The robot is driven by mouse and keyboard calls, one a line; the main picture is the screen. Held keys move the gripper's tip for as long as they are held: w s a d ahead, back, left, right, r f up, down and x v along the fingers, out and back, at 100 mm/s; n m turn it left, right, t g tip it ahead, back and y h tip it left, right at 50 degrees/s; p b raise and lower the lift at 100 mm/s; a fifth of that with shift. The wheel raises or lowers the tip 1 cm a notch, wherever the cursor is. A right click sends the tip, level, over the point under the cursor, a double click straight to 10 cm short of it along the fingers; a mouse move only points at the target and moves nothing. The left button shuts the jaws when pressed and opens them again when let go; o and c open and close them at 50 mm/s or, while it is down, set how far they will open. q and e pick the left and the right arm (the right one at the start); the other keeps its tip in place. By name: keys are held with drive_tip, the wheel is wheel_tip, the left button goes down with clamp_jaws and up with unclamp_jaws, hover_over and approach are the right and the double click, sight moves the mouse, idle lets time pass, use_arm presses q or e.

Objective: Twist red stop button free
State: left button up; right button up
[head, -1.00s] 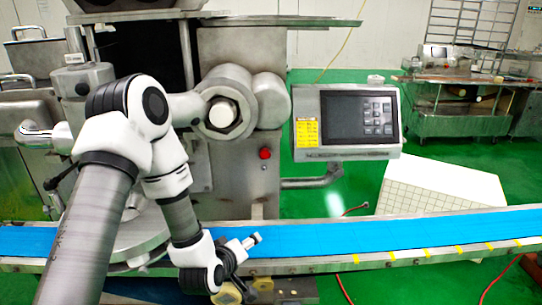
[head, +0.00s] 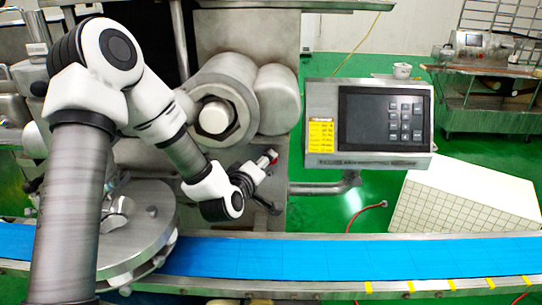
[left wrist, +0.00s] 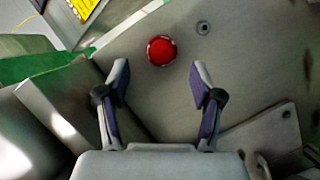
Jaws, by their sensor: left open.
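The red stop button (left wrist: 161,50) is a round red cap on the grey metal panel, seen in the left wrist view just beyond the fingertips and roughly midway between them. My left gripper (left wrist: 159,76) is open and empty, one finger on each side, with a visible gap to the button. In the head view the left gripper (head: 265,166) reaches up to the machine's front panel, and a bit of red from the button (head: 272,154) shows at its tips, the rest hidden. My right gripper is in neither view.
The control panel (head: 368,122) with screen and keypad is right of the button. A thick steel cylinder (head: 240,80) juts out above it. The blue conveyor belt (head: 330,257) runs below. A metal plate (left wrist: 265,130) lies near the right finger in the wrist view.

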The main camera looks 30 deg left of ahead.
use_arm(q)
drive_tip(key=x, duration=0.5)
drive_tip(key=shift+w+f, duration=0.15)
drive_tip(key=shift+f, duration=0.05)
drive_tip(key=shift+s+r, duration=0.15)
drive_tip(key=shift+s, duration=0.1)
drive_tip(key=c, duration=1.2)
drive_tip(key=shift+o, duration=0.2)
drive_tip(key=shift+p, duration=0.3)
drive_tip(key=shift+r, duration=0.1)
drive_tip(key=shift+w+d+r+m+g+y+p, duration=0.1)
drive_tip(key=shift+m+g+y+p, duration=0.55)
drive_tip(key=shift+m+p, duration=0.8)
drive_tip(key=shift+d+r+m+g+y+p, duration=0.15)
drive_tip(key=shift+m+g+y+p, duration=0.5)
drive_tip(key=shift+m+p, duration=0.75)
drive_tip(key=shift+a, duration=0.1)
